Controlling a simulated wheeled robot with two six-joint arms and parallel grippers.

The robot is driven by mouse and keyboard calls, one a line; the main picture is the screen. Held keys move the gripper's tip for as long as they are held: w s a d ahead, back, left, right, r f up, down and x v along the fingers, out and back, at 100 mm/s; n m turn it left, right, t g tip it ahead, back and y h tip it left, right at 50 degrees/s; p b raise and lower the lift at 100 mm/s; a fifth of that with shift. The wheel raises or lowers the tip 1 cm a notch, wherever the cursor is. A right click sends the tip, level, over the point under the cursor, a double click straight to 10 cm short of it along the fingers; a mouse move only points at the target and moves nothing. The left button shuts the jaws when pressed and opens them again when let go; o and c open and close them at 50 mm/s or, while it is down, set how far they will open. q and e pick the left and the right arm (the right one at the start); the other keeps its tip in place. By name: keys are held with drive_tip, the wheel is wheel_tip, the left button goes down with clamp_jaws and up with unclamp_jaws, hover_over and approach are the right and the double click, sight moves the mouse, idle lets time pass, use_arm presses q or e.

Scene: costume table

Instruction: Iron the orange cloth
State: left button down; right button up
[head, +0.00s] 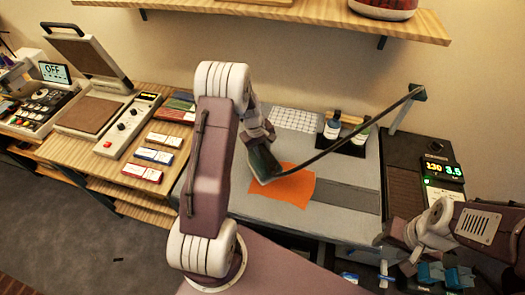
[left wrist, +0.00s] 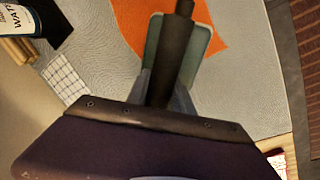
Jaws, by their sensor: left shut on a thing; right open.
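The orange cloth (head: 295,188) lies on the grey ironing surface (head: 262,207), partly covered at its left by the iron. The iron (head: 262,163) is dark with a greenish body, and a black cable runs from it up to a post at the right. My left gripper (head: 259,139) is shut on the iron's dark handle. In the left wrist view the iron (left wrist: 204,38) sits over the edge of the orange cloth (left wrist: 224,25); whether its sole touches cannot be told. My right gripper (head: 445,275) is open and empty at the lower right.
Bottles (head: 333,126) stand on a dark tray behind the cloth, with a white checked cloth (head: 295,118) beside them. A dark grey strip (head: 347,197) lies right of the orange cloth. A dark station with a lit display (head: 443,170) is further right. A heat press (head: 92,112) stands left.

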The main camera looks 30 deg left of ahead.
sight(263, 145)
use_arm(q)
drive_tip(key=shift+w+a+r+p, duration=0.1)
drive_tip(key=shift+r+p, duration=0.25)
drive_tip(key=shift+r, duration=0.3)
drive_tip(key=shift+r+p, duration=0.5)
drive_tip(key=shift+r, duration=0.15)
drive_tip(key=shift+r+p, duration=0.85)
drive_tip(key=shift+r, duration=0.15)
